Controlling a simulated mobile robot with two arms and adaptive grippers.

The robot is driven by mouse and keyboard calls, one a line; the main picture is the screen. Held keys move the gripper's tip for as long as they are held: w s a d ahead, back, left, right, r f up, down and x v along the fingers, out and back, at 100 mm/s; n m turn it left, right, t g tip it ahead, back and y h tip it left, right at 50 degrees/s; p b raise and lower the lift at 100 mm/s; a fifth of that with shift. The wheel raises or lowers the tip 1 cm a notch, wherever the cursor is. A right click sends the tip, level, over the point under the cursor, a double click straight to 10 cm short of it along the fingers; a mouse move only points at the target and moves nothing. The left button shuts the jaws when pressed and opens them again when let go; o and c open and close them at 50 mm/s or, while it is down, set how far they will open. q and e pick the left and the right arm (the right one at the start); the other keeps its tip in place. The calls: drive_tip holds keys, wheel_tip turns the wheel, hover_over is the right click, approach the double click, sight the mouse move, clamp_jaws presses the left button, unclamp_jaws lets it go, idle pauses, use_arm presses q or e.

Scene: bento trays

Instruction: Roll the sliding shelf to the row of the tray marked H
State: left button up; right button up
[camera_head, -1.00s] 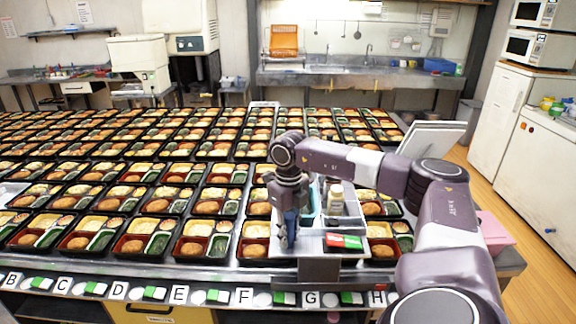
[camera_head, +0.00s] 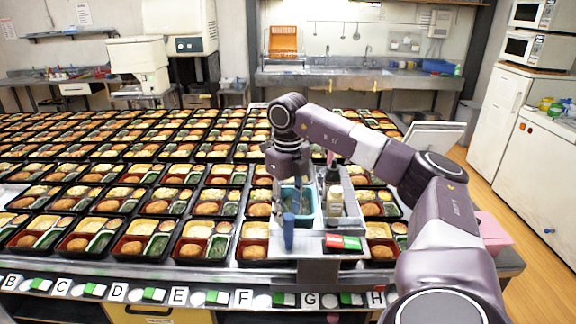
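My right gripper (camera_head: 288,205) points down over the shelf's left part. A blue upright piece (camera_head: 288,232) shows directly below it; I cannot tell whether the fingers close on it. The H label (camera_head: 377,299) lies to the right of the shelf, partly beside my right arm. My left gripper is not in view.
Rows of filled black bento trays (camera_head: 190,250) cover the table left of the shelf and behind it. A white slanted panel (camera_head: 437,134) stands at the back right. A pink box (camera_head: 495,232) is at the right end. My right arm covers part of the right side.

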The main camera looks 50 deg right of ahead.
drive_tip(key=shift+r, duration=1.55)
